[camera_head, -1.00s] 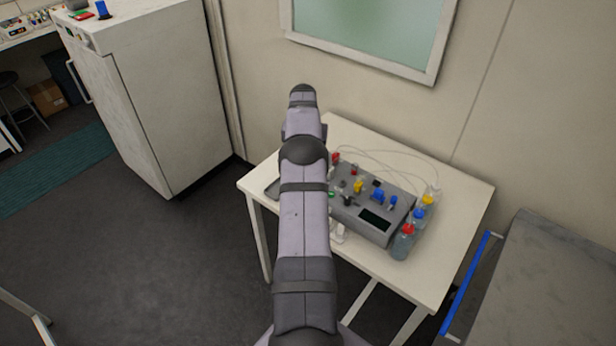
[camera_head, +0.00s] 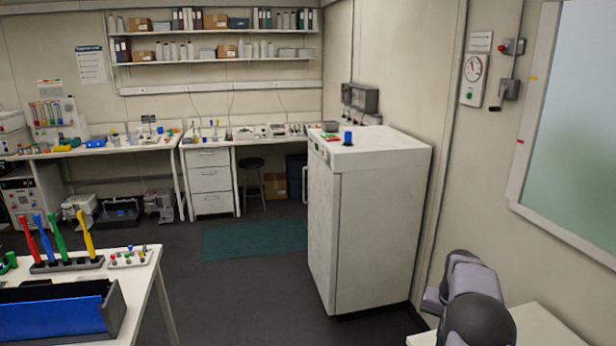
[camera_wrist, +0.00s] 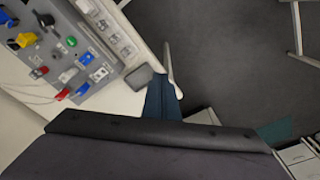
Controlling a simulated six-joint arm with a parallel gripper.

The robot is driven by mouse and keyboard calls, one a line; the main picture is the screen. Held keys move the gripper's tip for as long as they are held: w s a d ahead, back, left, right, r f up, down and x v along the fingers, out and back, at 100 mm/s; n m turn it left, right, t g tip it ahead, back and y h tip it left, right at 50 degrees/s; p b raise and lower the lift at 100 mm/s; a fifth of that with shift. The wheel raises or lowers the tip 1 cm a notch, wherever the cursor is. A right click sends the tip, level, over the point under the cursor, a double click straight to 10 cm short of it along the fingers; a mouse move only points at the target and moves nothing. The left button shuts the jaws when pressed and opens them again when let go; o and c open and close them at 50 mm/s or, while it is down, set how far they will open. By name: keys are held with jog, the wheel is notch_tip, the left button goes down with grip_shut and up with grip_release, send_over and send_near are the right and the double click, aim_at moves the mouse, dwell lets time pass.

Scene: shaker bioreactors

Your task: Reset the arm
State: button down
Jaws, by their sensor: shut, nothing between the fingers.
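Part of my arm (camera_head: 466,298) shows at the lower right of the head view, above the corner of a white table (camera_head: 540,330). Its dark rounded joint and pale links are visible there, but the gripper itself cannot be made out.
A grey device (camera_wrist: 88,72) with coloured knobs and tubing stands on the table in the wrist view. A tall white cabinet (camera_head: 375,220) is left of my arm. A bench with a blue-fronted bin (camera_head: 50,320) is at lower left. Open floor (camera_head: 240,290) lies between.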

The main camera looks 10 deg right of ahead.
jog(key=s+a+r+n+b, duration=0.1)
jog(key=s+a+n, duration=0.15)
jog(key=a, duration=0.85)
jog(key=s+a+r+n+b, duration=0.1)
jog(key=s+a+n, duration=0.15)
jog(key=a, duration=0.85)
jog(key=s+a+f+n, duration=0.2)
jog(key=s+a, duration=0.4)
jog(key=s, duration=0.2)
jog(key=s+a+f+n+b, duration=0.1)
jog(key=s+a+f, duration=0.1)
jog(key=s+a, duration=0.4)
jog(key=s, duration=0.3)
jog(key=shift+s+n+g+y, duration=0.15)
jog(key=shift+n+g+y, duration=0.25)
